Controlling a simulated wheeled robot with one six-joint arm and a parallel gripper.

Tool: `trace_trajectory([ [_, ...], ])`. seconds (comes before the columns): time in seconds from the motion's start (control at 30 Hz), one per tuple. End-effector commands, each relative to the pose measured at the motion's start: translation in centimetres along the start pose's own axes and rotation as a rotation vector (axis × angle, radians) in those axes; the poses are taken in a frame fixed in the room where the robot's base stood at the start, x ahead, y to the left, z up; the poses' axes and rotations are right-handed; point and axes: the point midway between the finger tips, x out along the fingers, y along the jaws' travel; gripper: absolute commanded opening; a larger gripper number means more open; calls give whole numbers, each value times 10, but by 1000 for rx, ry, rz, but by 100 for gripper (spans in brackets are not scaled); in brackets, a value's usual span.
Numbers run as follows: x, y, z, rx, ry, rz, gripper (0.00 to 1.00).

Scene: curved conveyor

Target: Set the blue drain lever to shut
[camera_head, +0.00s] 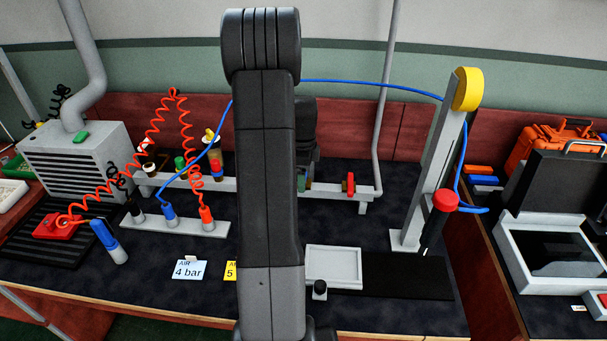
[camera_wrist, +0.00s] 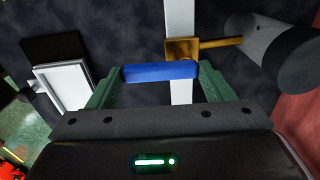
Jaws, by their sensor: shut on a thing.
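In the wrist view the blue drain lever (camera_wrist: 160,72) lies crosswise between the two green fingers of my gripper (camera_wrist: 158,77). The fingers are shut on its two ends. The lever lies across the pale rail (camera_wrist: 179,18), roughly at a right angle to it. A brass fitting (camera_wrist: 183,49) sits just beyond the lever, with a thin brass stem running to the right. In the head view my own dark arm stands in the middle and hides the lever and most of my gripper.
A grey and dark cylinder (camera_wrist: 290,48) is close on the right in the wrist view. A white tray (camera_head: 334,265) lies on the bench. A red knob (camera_head: 446,200) stands by the upright post. Coiled red hoses (camera_head: 160,125) and a blue hose (camera_head: 350,81) hang around the rail.

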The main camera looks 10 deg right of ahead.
Motion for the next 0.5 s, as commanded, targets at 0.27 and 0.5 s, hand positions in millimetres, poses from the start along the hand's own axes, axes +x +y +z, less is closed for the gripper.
trace_trajectory([
  [0.27,-1,0,0,3,-1,-2,96],
  [0.5,-2,0,0,2,-1,-1,96],
])
